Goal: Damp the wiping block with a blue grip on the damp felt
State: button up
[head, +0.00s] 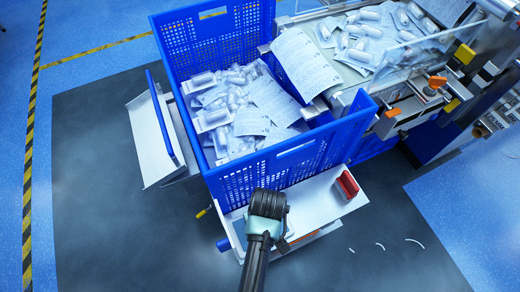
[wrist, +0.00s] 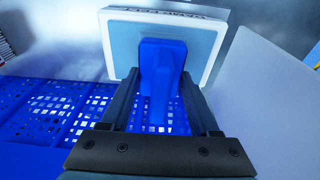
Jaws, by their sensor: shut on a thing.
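In the wrist view, my gripper (wrist: 160,84) has its two fingers on either side of a blue grip, the wiping block's handle (wrist: 158,62). It is shut on this grip. Directly beyond the block is a pale blue pad, the damp felt (wrist: 124,45), in a white frame with dark lettering on its edge. I cannot tell whether the block touches the felt. In the head view, the dark end of my arm (head: 268,205) is over the white shelf in front of the blue crate.
The blue crate (head: 290,160) holds many blister packs and leaflets. A block with a red grip (head: 346,184) lies on the white shelf (head: 312,205), right of my arm. The packing machine (head: 345,100) stands behind. A white side flap (head: 150,140) is at left. The dark floor is mostly clear.

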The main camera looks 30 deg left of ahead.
jog(key=shift+r+p, duration=2.7)
